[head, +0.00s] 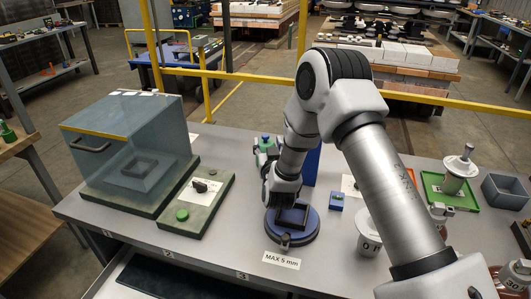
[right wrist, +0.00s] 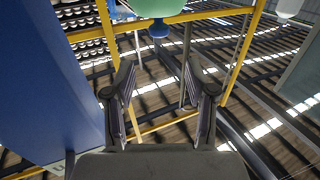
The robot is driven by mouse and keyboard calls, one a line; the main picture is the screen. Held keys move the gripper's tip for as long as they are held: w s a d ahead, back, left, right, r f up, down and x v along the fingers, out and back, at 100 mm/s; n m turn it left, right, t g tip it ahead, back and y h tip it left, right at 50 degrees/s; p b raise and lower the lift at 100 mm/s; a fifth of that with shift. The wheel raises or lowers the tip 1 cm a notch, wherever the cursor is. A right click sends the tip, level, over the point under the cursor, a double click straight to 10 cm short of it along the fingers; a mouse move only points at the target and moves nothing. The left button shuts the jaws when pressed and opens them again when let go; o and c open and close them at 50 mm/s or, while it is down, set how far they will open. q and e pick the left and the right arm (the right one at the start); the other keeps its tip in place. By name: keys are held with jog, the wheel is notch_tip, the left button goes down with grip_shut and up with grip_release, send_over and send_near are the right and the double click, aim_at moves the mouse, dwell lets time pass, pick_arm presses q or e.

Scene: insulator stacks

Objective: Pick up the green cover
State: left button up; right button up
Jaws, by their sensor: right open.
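The green cover (head: 266,140), with a small blue top, shows partly in the head view behind my right gripper, left of a blue upright panel (head: 312,165). In the right wrist view the green cover (right wrist: 160,9) is cut off by the top edge, its blue knob (right wrist: 158,30) hanging down in the picture. My right gripper (head: 264,158) is beside it. In the right wrist view the gripper (right wrist: 162,88) has its fingers spread with nothing between them, and the cover is beyond the tips. My left gripper is not in view.
A round blue base (head: 307,235) sits near the table's front edge, below my wrist. A clear case (head: 110,150) and a green box with a knob (head: 196,212) stand at left. A green tray (head: 465,201) and grey bin (head: 505,192) are at right.

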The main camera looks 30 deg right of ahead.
aim_at(266, 139)
jog(key=shift+w+d+f, duration=0.15)
jog(key=shift+w+f, duration=0.15)
jog(key=shift+f, duration=0.25)
jog(key=shift+w+d+f, duration=0.1)
jog(key=shift+w+f, duration=0.15)
jog(key=shift+f, duration=0.3)
jog(key=p+x, duration=0.1)
jog(key=x, duration=0.5)
jog(key=shift+w+d+f, duration=0.1)
jog(key=shift+w+d, duration=0.05)
jog(key=shift+w, duration=0.15)
grip_shut()
